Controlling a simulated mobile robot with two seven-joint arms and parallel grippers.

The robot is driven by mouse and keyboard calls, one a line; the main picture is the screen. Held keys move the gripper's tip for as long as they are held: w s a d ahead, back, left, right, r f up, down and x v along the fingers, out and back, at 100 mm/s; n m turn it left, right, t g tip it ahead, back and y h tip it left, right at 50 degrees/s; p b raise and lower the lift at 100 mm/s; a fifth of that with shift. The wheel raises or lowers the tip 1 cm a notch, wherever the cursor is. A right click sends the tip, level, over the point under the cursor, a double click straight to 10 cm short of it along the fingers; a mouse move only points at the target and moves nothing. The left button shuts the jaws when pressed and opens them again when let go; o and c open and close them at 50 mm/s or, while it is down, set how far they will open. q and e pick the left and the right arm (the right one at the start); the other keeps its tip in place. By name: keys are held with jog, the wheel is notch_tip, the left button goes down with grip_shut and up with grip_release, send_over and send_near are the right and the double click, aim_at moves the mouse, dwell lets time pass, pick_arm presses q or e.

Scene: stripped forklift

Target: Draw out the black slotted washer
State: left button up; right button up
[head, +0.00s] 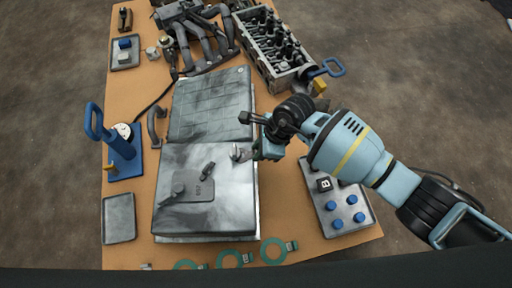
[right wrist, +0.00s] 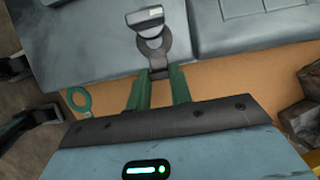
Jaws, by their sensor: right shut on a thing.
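The black slotted washer (right wrist: 154,48) shows in the right wrist view as a dark ring with a tab. It lies at the edge of the grey metal surface, beside a bright metal bolt head or block (right wrist: 143,16). I cannot tell whether its slot is still around a shank. My right gripper (right wrist: 158,78) has its teal fingers shut on the washer's tab. In the head view this gripper (head: 252,152) is at the right edge of the grey metal unit (head: 165,215), and the washer is too small to make out. My left gripper is not in view.
Green ring washers with tabs (head: 272,250) lie along the table's front edge. A grey tray with blue knobs (head: 336,224) stands right of the unit, under my right arm. An engine block (head: 271,45) is at the back. A blue gauge stand (head: 122,155) is at the left.

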jog(key=shift+d+r+p, duration=0.1)
jog(key=shift+d+p, duration=0.45)
jog(key=shift+d, duration=1.15)
dwell(0.6)
notch_tip(320, 180, up, 7)
jog(key=p, duration=0.5)
dwell(0.6)
